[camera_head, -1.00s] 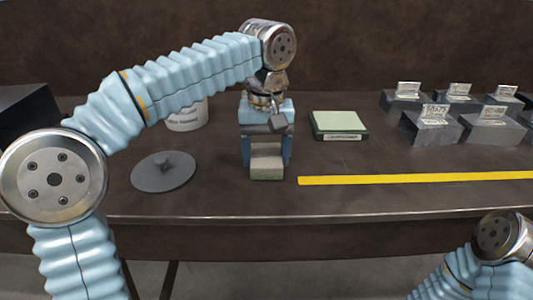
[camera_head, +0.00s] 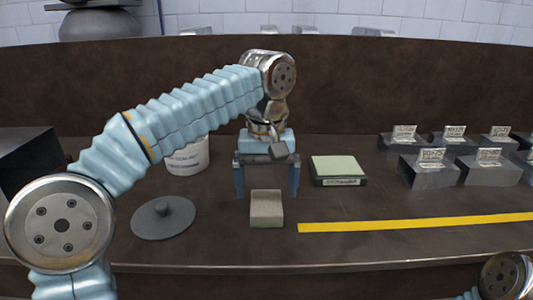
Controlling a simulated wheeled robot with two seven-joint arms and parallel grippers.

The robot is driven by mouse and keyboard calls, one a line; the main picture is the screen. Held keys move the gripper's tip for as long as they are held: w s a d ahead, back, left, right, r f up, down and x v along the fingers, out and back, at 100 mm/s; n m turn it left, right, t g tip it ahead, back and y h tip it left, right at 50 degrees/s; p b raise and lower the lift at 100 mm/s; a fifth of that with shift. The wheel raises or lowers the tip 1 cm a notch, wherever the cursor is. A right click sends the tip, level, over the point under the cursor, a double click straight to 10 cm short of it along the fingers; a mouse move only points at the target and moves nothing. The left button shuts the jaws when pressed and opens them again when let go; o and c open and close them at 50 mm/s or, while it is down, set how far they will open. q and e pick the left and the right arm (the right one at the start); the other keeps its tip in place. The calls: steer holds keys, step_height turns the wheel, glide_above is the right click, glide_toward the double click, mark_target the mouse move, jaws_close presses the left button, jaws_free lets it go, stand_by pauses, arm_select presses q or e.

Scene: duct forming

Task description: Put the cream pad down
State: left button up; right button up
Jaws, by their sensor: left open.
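The cream pad (camera_head: 266,207) is a small block with a cream top and a thin greenish lower edge. It rests on the brown bench, left of the yellow strip's end. My left gripper (camera_head: 267,190) is open just behind and above the pad, its two blue fingers pointing down on either side, with a gap between them and the pad. My right gripper is out of view; only part of my right arm shows at the lower right corner.
A green-topped block (camera_head: 337,170) stands right of the gripper. A grey disc with a knob (camera_head: 163,217) and a white tub (camera_head: 188,158) are at left. Several grey metal blocks with labels (camera_head: 430,170) stand at right. A yellow strip (camera_head: 415,223) runs along the front.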

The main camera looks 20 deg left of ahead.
mark_target(267, 203)
arm_select(q)
step_height(267, 203, up, 8)
steer(key=p, duration=0.1)
steer(key=shift+r, duration=0.2)
